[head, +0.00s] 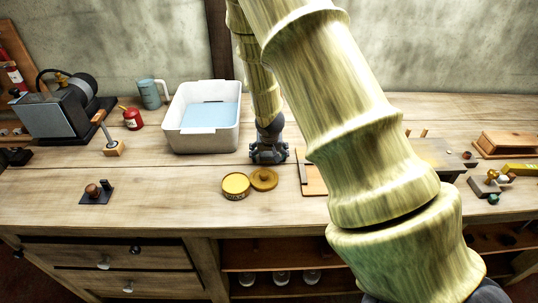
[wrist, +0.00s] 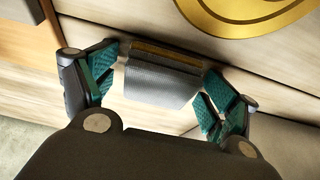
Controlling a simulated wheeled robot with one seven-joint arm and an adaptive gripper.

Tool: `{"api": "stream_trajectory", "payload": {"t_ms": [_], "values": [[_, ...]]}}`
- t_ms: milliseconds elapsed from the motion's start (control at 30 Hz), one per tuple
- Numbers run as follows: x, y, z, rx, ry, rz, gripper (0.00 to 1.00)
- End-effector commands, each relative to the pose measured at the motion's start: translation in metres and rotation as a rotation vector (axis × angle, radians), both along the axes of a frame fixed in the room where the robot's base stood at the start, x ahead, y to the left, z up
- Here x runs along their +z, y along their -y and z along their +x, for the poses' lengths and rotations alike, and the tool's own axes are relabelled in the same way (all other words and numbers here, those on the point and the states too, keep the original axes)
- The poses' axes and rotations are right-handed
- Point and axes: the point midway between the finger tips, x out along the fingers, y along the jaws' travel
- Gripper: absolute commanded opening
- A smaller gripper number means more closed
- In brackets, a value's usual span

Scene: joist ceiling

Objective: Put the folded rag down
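The folded rag (wrist: 158,82), grey with a yellowish band along one edge, lies between the fingertips of my gripper (wrist: 163,62) in the wrist view. In the head view my gripper (head: 268,152) points down low over the workbench (head: 170,185), just right of the white tub. I cannot make out the rag in the head view. Whether the rag touches the bench top is not clear.
A white tub (head: 206,140) with a blue bottom stands left of my gripper. A yellow tin (head: 236,187) and a round lid (head: 264,179) lie just in front. A board (head: 312,183) lies to the right, partly behind my arm. The front left bench is mostly clear.

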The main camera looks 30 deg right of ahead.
Motion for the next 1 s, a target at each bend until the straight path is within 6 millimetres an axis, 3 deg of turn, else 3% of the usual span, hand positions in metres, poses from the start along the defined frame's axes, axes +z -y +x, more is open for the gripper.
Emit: {"api": "stream_trajectory", "payload": {"t_ms": [567, 1000], "values": [[0.040, -0.009, -0.011, -0.002, 0.003, 0.002, 0.85], [0.082, -0.019, -0.026, 0.000, 0.004, 0.000, 0.85]]}}
